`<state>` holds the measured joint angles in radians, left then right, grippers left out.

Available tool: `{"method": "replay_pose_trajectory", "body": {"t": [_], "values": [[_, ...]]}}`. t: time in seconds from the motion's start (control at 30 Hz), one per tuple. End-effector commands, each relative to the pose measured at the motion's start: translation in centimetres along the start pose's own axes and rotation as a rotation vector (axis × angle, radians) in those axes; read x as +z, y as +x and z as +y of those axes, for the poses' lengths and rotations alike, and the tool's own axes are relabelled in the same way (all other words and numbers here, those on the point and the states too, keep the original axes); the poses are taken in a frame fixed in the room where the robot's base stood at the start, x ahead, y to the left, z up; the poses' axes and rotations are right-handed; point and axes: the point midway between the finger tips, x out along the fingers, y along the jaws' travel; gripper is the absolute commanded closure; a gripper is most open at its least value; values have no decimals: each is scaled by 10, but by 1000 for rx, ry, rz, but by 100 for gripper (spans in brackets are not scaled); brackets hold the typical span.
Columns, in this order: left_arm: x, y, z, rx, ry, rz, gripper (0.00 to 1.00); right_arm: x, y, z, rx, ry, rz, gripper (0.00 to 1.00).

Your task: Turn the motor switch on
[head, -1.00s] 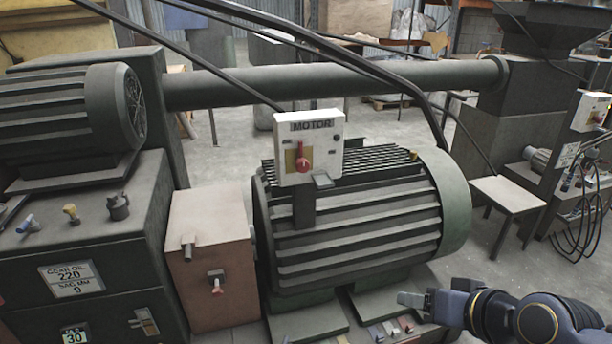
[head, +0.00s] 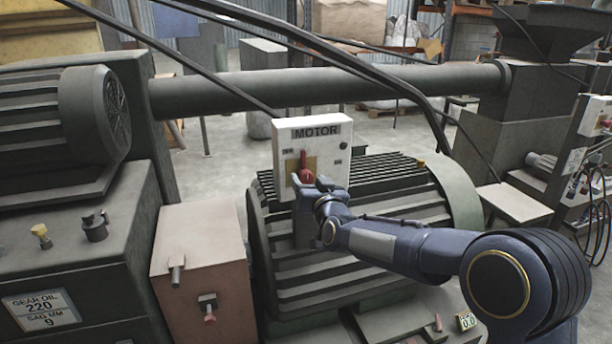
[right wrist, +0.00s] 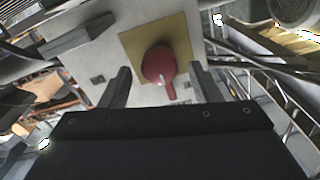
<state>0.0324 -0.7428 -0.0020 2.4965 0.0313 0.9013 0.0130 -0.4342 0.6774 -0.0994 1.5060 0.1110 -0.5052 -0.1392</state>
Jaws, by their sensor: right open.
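The white motor switch box (head: 338,163), labelled MOTOR, stands upright in front of the big ribbed motor. Its red rotary switch (head: 303,160) sits on a yellow plate, with the handle pointing up in the head view. My right gripper (head: 309,184) is at the front of the box, right at the lower part of the switch, and partly hides the knob. In the right wrist view, the red switch (right wrist: 158,66) appears between the two open fingers (right wrist: 161,72), with a gap on each side. Whether the fingertips reach its depth or touch the plate, I cannot tell. My left gripper is not in view.
The ribbed motor (head: 385,180) lies behind and below my right arm. A pinkish box (head: 205,255) with a small red-tipped lever stands left of it. Black cables (head: 375,85) pass above the switch box. A small stool (head: 512,203) is at the right.

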Motion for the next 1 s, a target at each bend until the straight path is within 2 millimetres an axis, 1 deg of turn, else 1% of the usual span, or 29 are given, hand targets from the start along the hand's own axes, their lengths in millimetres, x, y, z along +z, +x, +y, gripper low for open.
{"method": "replay_pose_trajectory", "body": {"t": [0.03,0.1,0.2,0.3,0.53,0.57,0.87,0.9,1.0], "values": [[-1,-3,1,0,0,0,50,0,9,0,0,0,-2,43],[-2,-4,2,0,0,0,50,0,17,0,0,0,-2,43],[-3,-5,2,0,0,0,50,0,26,0,-1,0,-2,43],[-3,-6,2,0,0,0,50,0,30,0,-1,0,-2,43],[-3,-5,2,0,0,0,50,0,30,0,-1,1,-2,43],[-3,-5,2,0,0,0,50,0,30,0,-1,1,-2,45],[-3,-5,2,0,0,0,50,0,30,0,-1,1,-2,85],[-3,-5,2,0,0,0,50,0,30,0,-1,1,-2,87],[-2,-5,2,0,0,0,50,1,30,0,-1,3,-2,87]]}}
